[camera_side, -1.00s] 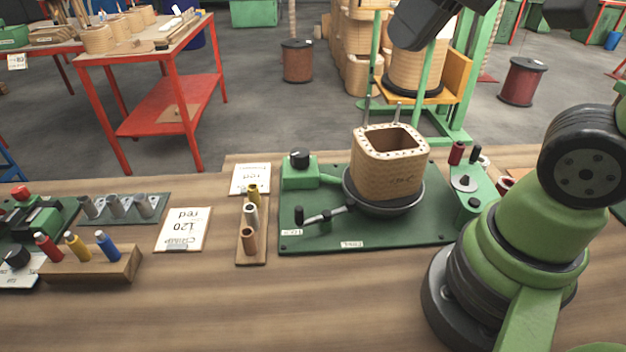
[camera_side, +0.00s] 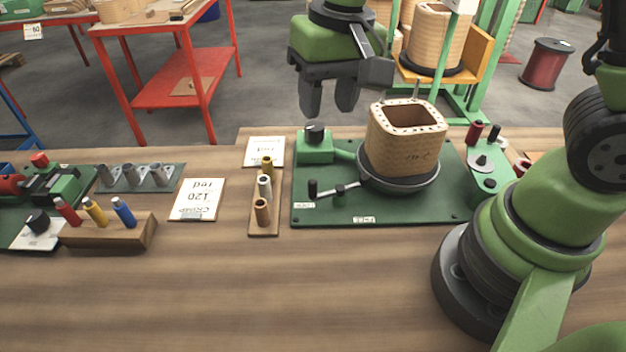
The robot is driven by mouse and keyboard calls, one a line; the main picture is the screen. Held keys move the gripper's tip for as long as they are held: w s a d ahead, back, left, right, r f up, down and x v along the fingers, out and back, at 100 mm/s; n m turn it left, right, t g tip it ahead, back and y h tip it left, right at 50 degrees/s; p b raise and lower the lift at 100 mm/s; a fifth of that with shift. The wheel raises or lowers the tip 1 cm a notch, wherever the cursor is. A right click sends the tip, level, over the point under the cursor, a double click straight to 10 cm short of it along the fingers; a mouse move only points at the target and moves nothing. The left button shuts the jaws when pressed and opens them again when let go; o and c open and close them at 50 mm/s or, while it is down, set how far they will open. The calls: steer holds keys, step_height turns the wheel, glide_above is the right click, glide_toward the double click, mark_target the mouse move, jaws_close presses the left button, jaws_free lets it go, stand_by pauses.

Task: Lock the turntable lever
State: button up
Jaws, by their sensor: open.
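The turntable (camera_side: 400,184) is a dark round dish on a green base plate (camera_side: 330,213), and a square wooden coil former (camera_side: 402,150) stands upright in it. The turntable lever (camera_side: 338,191) is a metal rod with a black upright knob (camera_side: 312,188) at its left end. My gripper (camera_side: 328,108) is open and empty, fingers pointing down, in the air above the back of the plate. It is apart from the lever.
A green block with a black knob (camera_side: 315,140) stands behind the lever. The front of the bench is clear.

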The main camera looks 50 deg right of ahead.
steer(key=g, duration=0.1)
glide_above(313, 181)
steer(key=shift+h, duration=0.3)
step_height(313, 181, down, 6)
steer(key=shift+r, duration=0.2)
step_height(313, 181, down, 10)
steer(key=shift+r, duration=0.25)
